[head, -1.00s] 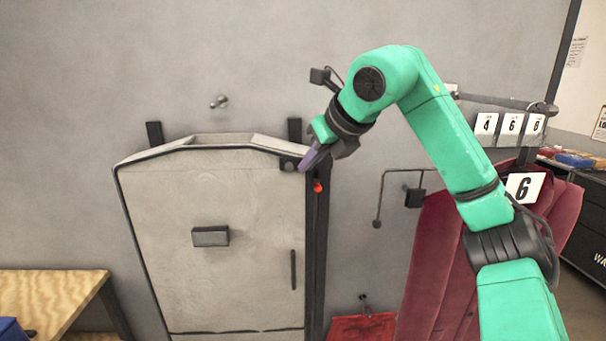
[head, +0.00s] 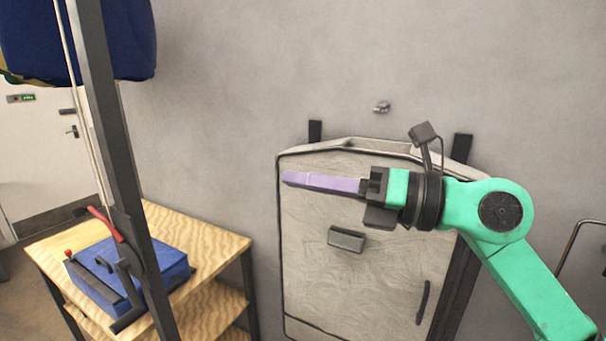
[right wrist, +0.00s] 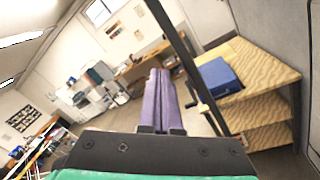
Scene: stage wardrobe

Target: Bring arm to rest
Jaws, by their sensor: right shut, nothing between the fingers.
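My right gripper (head: 288,178) is in the middle of the head view, in front of a pale grey cabinet. Its arm is green and comes in from the lower right. Its purple fingers point left and lie together, with nothing between them. In the right wrist view the fingers (right wrist: 158,85) also lie side by side, pointing into the open room. My left gripper is not in view.
The grey cabinet (head: 380,270) is on the wall behind my right arm. A dark upright post (head: 100,120) with a rope stands at the left. A wooden table (head: 215,240) holds a blue box (head: 170,265). A blue bundle (head: 110,35) hangs at top left.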

